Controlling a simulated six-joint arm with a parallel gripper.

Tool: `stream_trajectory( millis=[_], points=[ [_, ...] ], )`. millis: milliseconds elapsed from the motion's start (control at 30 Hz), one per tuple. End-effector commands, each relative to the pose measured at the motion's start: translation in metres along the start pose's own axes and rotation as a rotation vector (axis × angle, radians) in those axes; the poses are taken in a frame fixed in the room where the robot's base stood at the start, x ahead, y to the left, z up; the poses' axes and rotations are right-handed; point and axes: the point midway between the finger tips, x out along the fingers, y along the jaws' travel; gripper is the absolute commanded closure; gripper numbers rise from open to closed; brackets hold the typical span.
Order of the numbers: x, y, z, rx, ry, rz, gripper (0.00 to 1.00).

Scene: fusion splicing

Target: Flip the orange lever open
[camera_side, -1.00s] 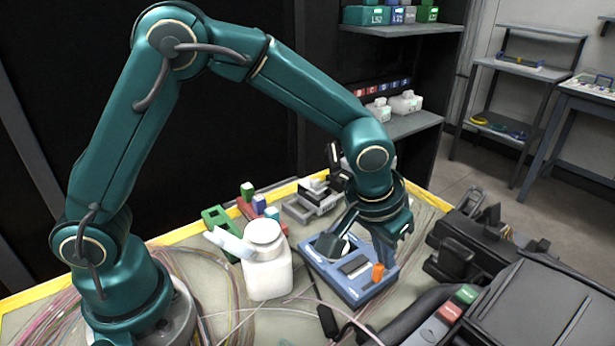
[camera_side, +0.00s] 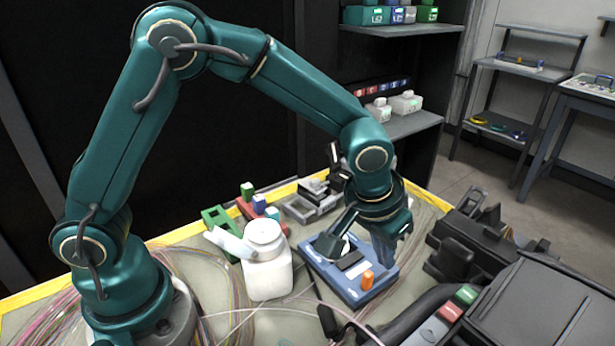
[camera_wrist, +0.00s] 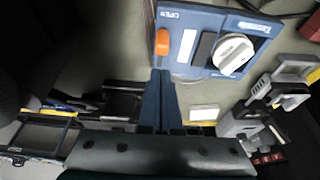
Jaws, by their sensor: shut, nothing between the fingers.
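The orange lever (camera_side: 367,280) stands at the near right corner of the blue device (camera_side: 345,289) in the side view. In the wrist view, the orange lever (camera_wrist: 162,42) is on the left side of the blue device (camera_wrist: 205,20), just below the printed word OPEN. My gripper (camera_wrist: 160,73) has its fingers together, with their tips just below the lever in that picture. I cannot tell whether they touch it. In the side view my gripper (camera_side: 384,250) is low behind the device's right side, its tips hidden.
A dark bar (camera_wrist: 204,47) and a white round part (camera_wrist: 233,54) sit on the device. A white bottle (camera_side: 267,262) stands left of it. Black equipment (camera_side: 470,245) is close on the right, and loose cables cross the front of the table.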

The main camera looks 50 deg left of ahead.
Motion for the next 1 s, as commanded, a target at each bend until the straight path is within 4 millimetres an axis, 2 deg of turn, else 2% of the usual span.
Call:
stream_trajectory(
  millis=[167, 600, 800, 1000],
  points=[
    [0.004, 0.000, -0.017, -0.001, 0.003, 0.001, 1.00],
    [-0.074, 0.001, -0.016, 0.001, 0.008, 0.004, 1.00],
    [-0.093, 0.000, -0.016, 0.001, 0.004, 0.002, 1.00],
    [-0.096, 0.000, -0.015, 0.001, 0.002, 0.001, 1.00]
  ],
)
